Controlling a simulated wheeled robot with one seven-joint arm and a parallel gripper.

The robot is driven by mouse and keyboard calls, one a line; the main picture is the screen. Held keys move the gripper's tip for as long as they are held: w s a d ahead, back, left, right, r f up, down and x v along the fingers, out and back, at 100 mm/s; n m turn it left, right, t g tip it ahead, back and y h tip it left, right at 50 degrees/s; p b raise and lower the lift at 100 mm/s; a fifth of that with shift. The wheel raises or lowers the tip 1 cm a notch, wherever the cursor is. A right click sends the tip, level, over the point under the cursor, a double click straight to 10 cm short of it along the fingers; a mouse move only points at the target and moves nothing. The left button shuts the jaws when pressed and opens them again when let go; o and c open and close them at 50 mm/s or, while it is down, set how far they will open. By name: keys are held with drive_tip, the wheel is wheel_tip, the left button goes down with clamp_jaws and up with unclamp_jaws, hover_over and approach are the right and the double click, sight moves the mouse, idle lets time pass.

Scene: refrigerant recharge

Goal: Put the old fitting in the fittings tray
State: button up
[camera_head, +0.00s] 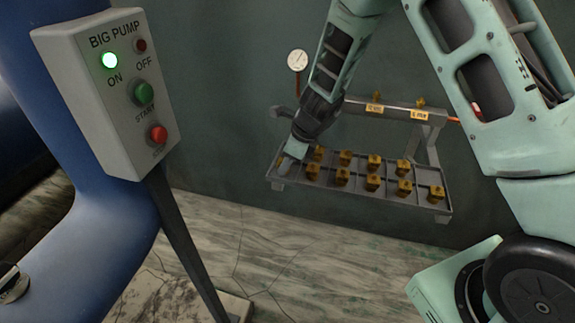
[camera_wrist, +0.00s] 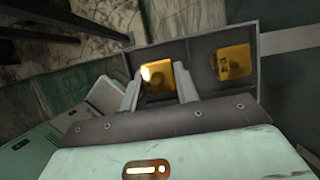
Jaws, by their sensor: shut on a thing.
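The fittings tray (camera_head: 335,187) is a grey metal tray against the wall, divided into compartments with several brass fittings in them. My gripper (camera_head: 286,164) is at the tray's left end. In the wrist view, my gripper (camera_wrist: 158,88) has its two fingers on either side of a brass fitting (camera_wrist: 156,76) with a bright spot on it. The fitting is at an end compartment of the tray (camera_wrist: 208,47). Whether it touches the tray floor cannot be told. In the head view it is hidden by my gripper.
Another brass fitting (camera_wrist: 233,62) sits in the neighbouring compartment. A pipe rack (camera_head: 385,112) with labels runs behind the tray, with a gauge (camera_head: 297,60) at its left. A control box (camera_head: 110,95) with a lit green ON lamp stands at left. The floor in front is clear.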

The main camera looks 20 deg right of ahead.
drive_tip(key=shift+f, duration=0.2)
drive_tip(key=shift+f, duration=0.15)
drive_tip(key=o, duration=0.8)
drive_tip(key=shift+c, duration=0.2)
